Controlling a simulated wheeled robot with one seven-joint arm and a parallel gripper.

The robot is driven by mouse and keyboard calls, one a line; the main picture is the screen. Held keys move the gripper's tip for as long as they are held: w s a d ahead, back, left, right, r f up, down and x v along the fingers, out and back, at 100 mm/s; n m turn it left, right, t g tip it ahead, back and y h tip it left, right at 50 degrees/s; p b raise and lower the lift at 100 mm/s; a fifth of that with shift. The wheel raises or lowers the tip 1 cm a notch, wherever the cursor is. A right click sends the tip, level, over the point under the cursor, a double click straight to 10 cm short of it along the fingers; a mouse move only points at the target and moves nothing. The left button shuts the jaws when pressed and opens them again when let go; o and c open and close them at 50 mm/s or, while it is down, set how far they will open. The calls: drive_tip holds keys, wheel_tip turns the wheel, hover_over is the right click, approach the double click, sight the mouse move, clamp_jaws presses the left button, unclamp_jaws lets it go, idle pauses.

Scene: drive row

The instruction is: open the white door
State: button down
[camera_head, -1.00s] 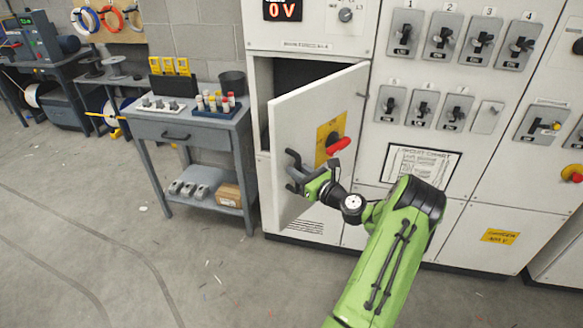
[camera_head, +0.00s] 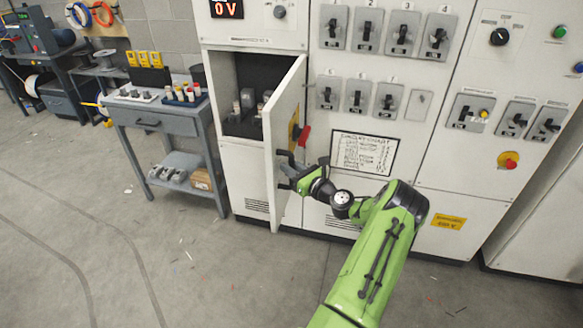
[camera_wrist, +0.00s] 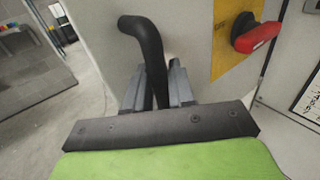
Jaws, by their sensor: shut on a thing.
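The white door (camera_head: 284,130) of the cabinet stands wide open in the head view, swung out to the right and seen nearly edge-on. A red handle on a yellow plate is on its outer face; the red handle (camera_wrist: 257,37) shows clearly in the wrist view. A black bar handle (camera_wrist: 150,55) is also on the door. My gripper (camera_head: 288,172) is at the door's lower part, its fingers (camera_wrist: 155,90) shut around the black bar handle. The compartment (camera_head: 240,95) behind the door is exposed, with several grey parts inside. The exact finger contact is partly hidden by the gripper body.
A grey workbench (camera_head: 150,118) with small parts stands left of the cabinet. Cabinet panels with numbered switches (camera_head: 366,30) are to the right, fronted by my arm. The floor (camera_head: 130,250) left and in front of the door is clear except for small scraps.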

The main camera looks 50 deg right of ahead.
drive_tip(key=shift+s+d, duration=0.1)
idle(0.3)
drive_tip(key=c, duration=1.1)
unclamp_jaws()
drive_tip(key=shift+s, duration=0.1)
drive_tip(key=s+a, duration=0.3)
drive_tip(key=s, duration=1.2)
drive_tip(key=shift+s, duration=0.15)
